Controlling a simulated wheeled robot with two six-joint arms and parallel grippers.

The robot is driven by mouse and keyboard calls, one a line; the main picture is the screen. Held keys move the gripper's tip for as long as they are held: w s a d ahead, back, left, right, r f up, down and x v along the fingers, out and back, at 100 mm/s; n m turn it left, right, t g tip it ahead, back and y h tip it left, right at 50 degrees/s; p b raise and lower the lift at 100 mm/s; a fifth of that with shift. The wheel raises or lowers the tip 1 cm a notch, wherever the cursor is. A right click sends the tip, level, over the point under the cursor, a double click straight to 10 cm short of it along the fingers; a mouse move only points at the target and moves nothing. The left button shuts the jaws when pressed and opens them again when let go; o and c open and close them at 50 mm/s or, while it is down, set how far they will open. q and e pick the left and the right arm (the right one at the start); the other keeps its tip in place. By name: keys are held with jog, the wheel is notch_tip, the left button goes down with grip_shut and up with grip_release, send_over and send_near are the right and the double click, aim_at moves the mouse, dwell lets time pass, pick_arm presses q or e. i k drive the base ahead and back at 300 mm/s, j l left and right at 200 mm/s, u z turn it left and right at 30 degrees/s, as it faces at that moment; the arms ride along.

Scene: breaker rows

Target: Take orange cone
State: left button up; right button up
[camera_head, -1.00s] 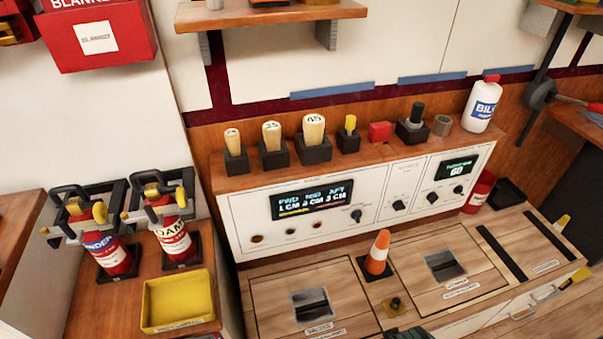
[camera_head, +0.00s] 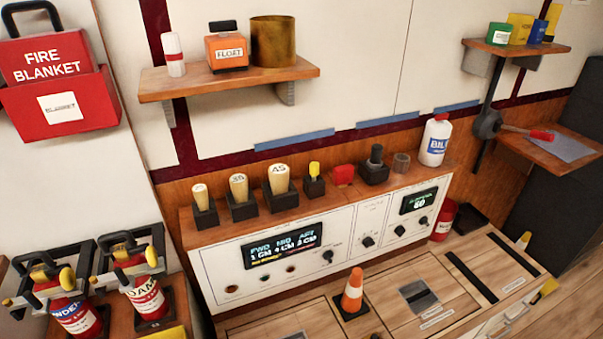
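The orange cone (camera_head: 352,291) has a white band and a dark square base. It stands upright on the wooden counter (camera_head: 385,301), in front of the white control panel (camera_head: 290,256) and left of a dark recessed hatch pull (camera_head: 418,296). Nothing touches it or hides it. Neither of my grippers shows in the current view.
Wooden plugs (camera_head: 239,190) and a white bottle (camera_head: 435,140) stand on the ledge above the panel. A shelf (camera_head: 228,84) hangs higher up. Red extinguishers (camera_head: 147,298) stand at the lower left. A fire blanket box (camera_head: 62,105) is on the wall.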

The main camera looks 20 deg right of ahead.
aim_at(350, 304)
jog(key=k+z, duration=0.2)
jog(key=z, duration=0.25)
jog(key=k+l+z, duration=0.15)
jog(key=z, duration=0.3)
jog(key=l+z, duration=0.1)
jog(key=z, duration=0.2)
jog(key=l+z, duration=0.1)
jog(key=z, duration=0.2)
